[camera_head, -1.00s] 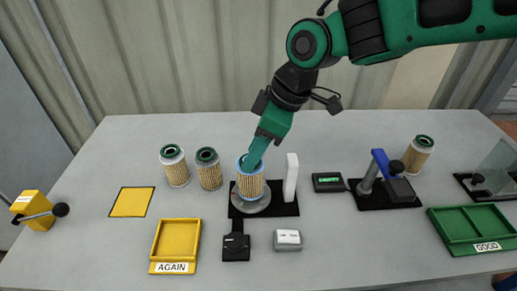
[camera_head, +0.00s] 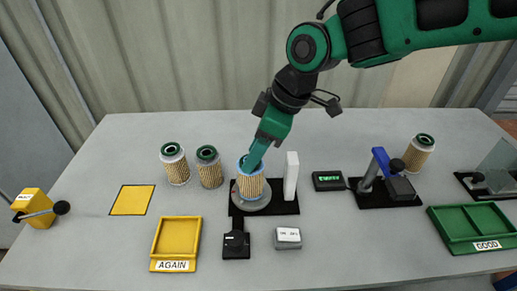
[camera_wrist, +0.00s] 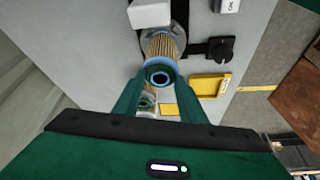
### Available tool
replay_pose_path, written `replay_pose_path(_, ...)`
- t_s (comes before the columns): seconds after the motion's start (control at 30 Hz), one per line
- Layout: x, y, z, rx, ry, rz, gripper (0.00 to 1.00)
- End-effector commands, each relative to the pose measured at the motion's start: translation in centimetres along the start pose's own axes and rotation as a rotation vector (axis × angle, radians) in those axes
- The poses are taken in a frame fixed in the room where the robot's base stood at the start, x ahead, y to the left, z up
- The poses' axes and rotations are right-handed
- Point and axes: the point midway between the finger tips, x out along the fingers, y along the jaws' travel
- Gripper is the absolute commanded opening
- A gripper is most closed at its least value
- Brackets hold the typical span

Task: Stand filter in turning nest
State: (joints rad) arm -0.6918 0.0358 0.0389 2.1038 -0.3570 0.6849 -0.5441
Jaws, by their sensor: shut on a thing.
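A filter with a blue end cap and tan pleats (camera_head: 250,186) stands upright on the round grey plate of the turning nest (camera_head: 252,206). My gripper (camera_head: 252,158) reaches down from above and is shut on the filter's blue top. In the wrist view the blue cap with its dark centre hole (camera_wrist: 159,77) sits between the two green fingers. The filter's lower end appears to meet the plate, though the exact contact is too small to tell. A white upright block (camera_head: 291,176) stands just right of the nest on the same black base.
Two green-capped filters (camera_head: 175,164) (camera_head: 209,168) stand close on the left; another (camera_head: 419,153) stands at right. A yellow AGAIN tray (camera_head: 176,240), a black knob unit (camera_head: 236,243) and a grey box (camera_head: 288,238) lie in front. A blue-handled clamp device (camera_head: 385,182) and green GOOD tray (camera_head: 467,228) are right.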

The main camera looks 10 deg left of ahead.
Motion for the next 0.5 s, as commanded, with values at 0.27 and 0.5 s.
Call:
replay_pose_path(0.27,0.07,-0.01,0.03,0.0,0.0,0.0,0.01)
replay_pose_path(0.5,0.07,-0.02,0.03,0.0,0.0,0.0,0.59)
